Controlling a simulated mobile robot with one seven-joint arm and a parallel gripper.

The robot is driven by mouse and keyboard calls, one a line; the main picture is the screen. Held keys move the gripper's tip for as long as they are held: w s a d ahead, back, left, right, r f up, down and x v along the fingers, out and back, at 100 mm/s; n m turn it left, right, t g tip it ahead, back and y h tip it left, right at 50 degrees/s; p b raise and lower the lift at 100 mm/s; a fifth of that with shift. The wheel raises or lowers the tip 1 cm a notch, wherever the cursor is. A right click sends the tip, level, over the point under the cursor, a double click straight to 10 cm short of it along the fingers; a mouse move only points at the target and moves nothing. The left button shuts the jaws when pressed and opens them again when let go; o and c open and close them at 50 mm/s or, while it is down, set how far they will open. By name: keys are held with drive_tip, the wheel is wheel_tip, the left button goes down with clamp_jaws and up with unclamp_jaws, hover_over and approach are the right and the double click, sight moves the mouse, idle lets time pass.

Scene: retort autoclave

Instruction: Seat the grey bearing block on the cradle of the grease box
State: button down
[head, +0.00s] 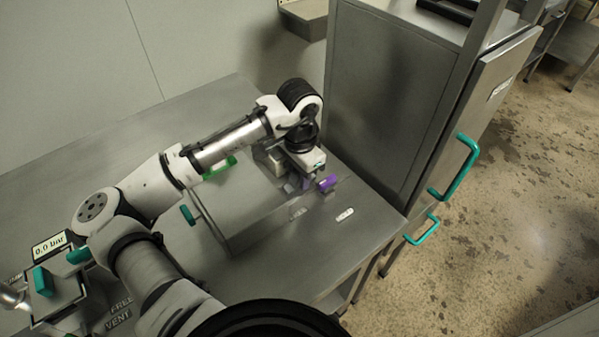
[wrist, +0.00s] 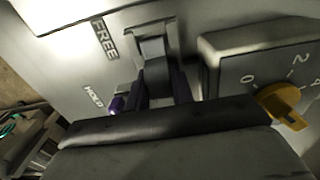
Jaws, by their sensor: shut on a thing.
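My gripper (head: 292,184) points down at the right end of the bench, in front of the steel cabinet. In the wrist view its dark fingers (wrist: 161,90) are shut on a grey piece, which looks like the grey bearing block (wrist: 154,76). The block is beside the upright face or bracket (wrist: 150,38) of a grey metal fixture, which looks like the grease box. I cannot tell whether the block touches a cradle; the fingers and the dark gripper body hide its lower part. A purple handle (head: 328,183) is just right of the gripper; it also shows in the wrist view (wrist: 116,104).
FREE (wrist: 105,41) and HOLD (wrist: 94,97) labels are beside the fixture. A numbered dial box with an orange knob (wrist: 283,105) stands close on the right. A green handle (head: 220,168) lies left of my wrist. The cabinet (head: 385,95) limits room to the right.

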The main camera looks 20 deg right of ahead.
drive_tip(key=c, duration=0.7)
unclamp_jaws()
drive_tip(key=shift+r, duration=0.1)
drive_tip(key=shift+r+p, duration=3.25)
drive_tip(key=shift+r, duration=0.2)
drive_tip(key=shift+s+f, duration=0.1)
